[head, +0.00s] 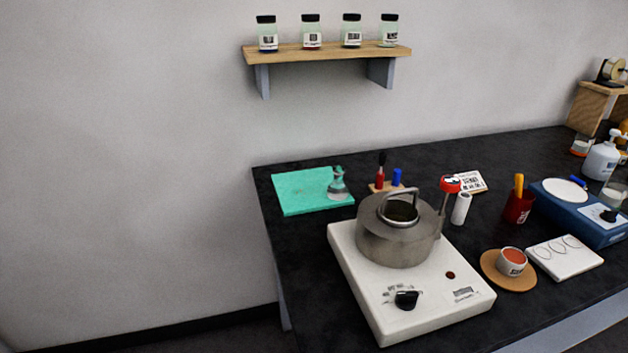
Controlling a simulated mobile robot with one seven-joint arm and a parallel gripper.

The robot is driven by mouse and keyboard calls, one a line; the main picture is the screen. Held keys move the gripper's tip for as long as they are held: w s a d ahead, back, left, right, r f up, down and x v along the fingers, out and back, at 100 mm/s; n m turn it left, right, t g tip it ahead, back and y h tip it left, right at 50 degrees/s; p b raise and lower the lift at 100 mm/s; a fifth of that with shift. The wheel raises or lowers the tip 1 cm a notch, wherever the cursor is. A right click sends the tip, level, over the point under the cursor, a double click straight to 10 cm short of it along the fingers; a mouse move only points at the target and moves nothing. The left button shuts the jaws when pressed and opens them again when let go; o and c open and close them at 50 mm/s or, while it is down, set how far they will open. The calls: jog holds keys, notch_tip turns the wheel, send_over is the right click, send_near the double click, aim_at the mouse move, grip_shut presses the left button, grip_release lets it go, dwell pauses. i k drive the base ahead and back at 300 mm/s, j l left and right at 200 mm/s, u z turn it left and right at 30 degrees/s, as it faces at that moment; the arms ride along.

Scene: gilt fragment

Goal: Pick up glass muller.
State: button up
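A small grey, translucent-looking piece with a knobbed top and wider base, which looks like the glass muller (338,185), stands upright at the right edge of a teal mat (300,192). The mat lies at the back left of the black table. My gripper is not in view.
A metal pot (385,240) sits on a white hotplate (375,310) in front of the mat. A wooden stand (378,188) with red and blue items is right of the muller. A shelf (330,54) holds several jars.

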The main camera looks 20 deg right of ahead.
aim_at(336, 190)
jog(key=i+j, duration=0.25)
jog(key=j, duration=0.15)
jog(key=i+j, duration=0.2)
jog(key=j, duration=0.15)
jog(key=i+j, duration=0.25)
jog(key=j, duration=0.15)
jog(key=i+j, duration=0.45)
jog(key=j, duration=0.3)
jog(key=i+j+z, duration=0.25)
jog(key=j+z, duration=0.3)
jog(key=j, duration=0.15)
jog(key=z, duration=1.35)
jog(key=i+z, duration=0.35)
jog(key=i, duration=0.7)
